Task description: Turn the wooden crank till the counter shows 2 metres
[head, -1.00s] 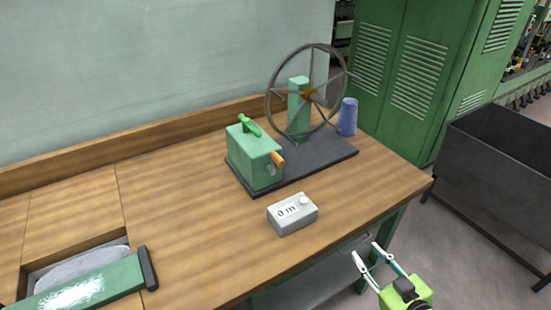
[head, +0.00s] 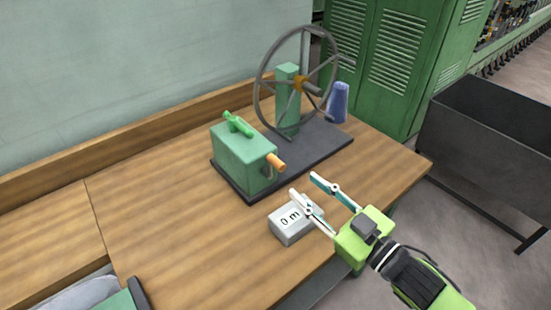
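The wooden crank handle (head: 276,162) is a short orange-brown grip on the right side of a green gearbox (head: 240,157). The small grey counter (head: 291,222) stands in front of the gearbox and reads 0 m. My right gripper (head: 303,184) is open and empty. It is in front and to the right of the crank handle, apart from it in the picture, and its near finger covers part of the counter's right side. My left gripper is not in view.
A large spoked wheel (head: 261,88) stands on the dark base plate (head: 321,151) behind the gearbox. A blue cone (head: 338,103) stands beside it. The wooden bench top (head: 160,220) is clear at left. A dark bin (head: 490,150) stands on the floor at right.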

